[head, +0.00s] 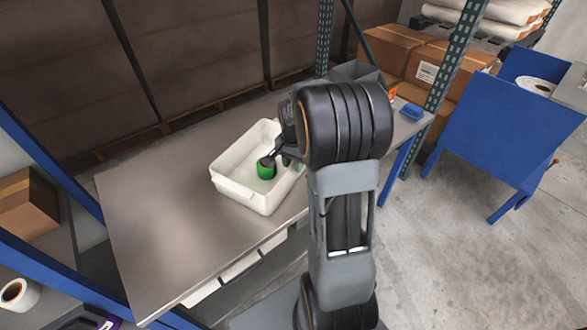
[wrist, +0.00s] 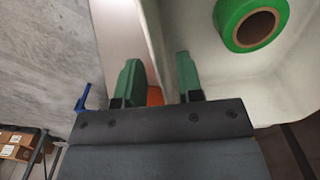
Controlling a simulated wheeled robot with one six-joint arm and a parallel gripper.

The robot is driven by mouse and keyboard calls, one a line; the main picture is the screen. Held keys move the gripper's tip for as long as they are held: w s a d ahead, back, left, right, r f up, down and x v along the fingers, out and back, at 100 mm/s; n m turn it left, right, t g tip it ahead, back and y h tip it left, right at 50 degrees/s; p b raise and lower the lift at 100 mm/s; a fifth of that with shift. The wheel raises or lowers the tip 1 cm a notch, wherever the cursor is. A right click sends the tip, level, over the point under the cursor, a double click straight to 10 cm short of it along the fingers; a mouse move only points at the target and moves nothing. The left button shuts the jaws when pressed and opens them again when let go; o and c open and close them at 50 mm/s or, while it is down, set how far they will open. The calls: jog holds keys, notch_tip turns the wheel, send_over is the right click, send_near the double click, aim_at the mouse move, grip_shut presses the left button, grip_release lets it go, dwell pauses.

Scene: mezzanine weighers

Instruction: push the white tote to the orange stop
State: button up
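The white tote (head: 240,190) stands on the metal table (head: 150,215), with a green tape roll (head: 266,170) inside it. The roll also shows in the wrist view (wrist: 252,22). My gripper (wrist: 158,80) is open, its green fingers apart at the tote's right-hand side in the head view. In the wrist view the tote's wall runs toward the gap between the fingers; contact cannot be told. An orange patch (wrist: 155,96) shows between the fingers, possibly the orange stop. In the head view my arm hides the table right of the tote.
A blue item (head: 411,112) and a small orange item (head: 392,92) lie at the table's far right, near a grey bin (head: 355,72). The table left of the tote is clear.

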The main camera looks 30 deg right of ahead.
jog(key=shift+f, duration=1.3)
grip_shut()
